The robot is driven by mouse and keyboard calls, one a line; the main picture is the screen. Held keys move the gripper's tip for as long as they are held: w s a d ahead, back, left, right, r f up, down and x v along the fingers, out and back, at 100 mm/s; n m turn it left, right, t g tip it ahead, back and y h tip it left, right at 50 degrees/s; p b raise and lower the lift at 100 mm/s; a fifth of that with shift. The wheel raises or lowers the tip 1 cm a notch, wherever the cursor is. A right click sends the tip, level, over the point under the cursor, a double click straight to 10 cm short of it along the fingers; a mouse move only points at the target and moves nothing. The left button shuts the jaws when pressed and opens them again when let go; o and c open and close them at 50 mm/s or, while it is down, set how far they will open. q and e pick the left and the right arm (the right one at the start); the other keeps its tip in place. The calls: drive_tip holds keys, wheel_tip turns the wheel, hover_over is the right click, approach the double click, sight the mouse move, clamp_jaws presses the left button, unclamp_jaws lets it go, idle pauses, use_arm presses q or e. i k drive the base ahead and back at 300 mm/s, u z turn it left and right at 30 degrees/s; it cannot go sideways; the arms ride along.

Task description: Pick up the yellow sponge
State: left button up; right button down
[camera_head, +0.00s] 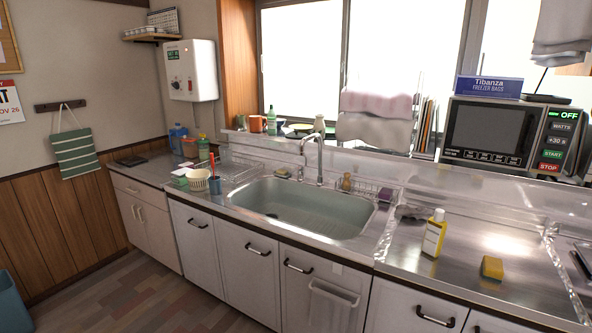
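The yellow sponge (492,267) lies on the steel counter at the right, close to the counter's front edge. It is a small block and nothing covers it. A yellow bottle (434,233) with a white cap stands upright to its left, apart from it. Neither of my grippers shows in the head view.
The sink (303,208) with its faucet (320,158) is at the middle. A microwave (512,135) stands behind the counter at the right. A cup (215,185) and a white basket (197,180) are left of the sink. The counter around the sponge is mostly clear.

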sight(492, 268)
drive_tip(key=z, duration=1.05)
drive_tip(key=i, duration=1.75)
drive_tip(key=z, duration=0.1)
